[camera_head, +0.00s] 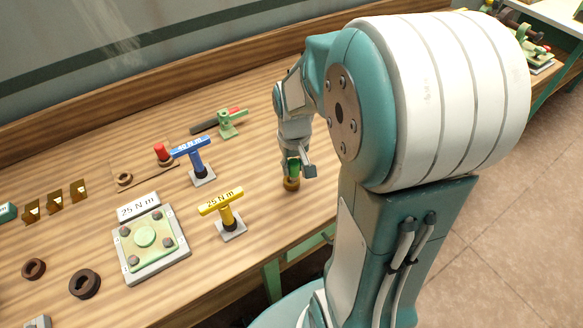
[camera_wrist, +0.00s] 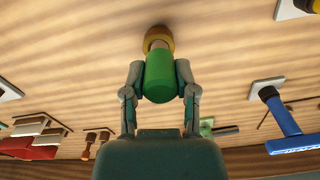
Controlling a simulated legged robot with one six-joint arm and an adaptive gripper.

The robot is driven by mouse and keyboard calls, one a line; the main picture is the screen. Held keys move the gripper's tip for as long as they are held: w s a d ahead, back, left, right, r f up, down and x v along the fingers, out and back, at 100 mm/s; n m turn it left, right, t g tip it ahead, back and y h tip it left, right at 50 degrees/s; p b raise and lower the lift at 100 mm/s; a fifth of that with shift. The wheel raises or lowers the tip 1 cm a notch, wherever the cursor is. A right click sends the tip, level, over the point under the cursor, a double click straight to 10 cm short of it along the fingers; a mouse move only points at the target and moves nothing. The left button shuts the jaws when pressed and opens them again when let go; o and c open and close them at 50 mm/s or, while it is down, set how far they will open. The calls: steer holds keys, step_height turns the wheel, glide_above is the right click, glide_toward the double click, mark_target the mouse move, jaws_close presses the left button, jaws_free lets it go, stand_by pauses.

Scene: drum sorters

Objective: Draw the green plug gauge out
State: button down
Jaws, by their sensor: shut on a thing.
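The green plug gauge (camera_head: 293,168) stands upright at the right part of the wooden bench, its lower end at a brass-coloured ring (camera_head: 291,184). In the wrist view the green handle (camera_wrist: 160,78) is between the fingers, and the ring (camera_wrist: 159,36) lies beyond it. A grey shank shows at the ring's opening; how deep it sits I cannot tell. My gripper (camera_head: 297,165) is over the gauge and shut on its green handle, one finger on each side.
A yellow 25 N m T-handle (camera_head: 222,203) and a blue 40 N m T-handle (camera_head: 192,148) stand to the left. A red plug gauge (camera_head: 162,153) and a green toggle clamp (camera_head: 230,124) are farther back. A green plate on a grey base (camera_head: 150,245) lies front left. The bench's front edge is close.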

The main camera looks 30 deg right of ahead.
steer(key=s+a+r, duration=0.3)
steer(key=s+r, duration=0.4)
steer(key=s, duration=0.4)
steer(key=shift+s+a+r, duration=0.2)
steer(key=shift+s+r, duration=0.15)
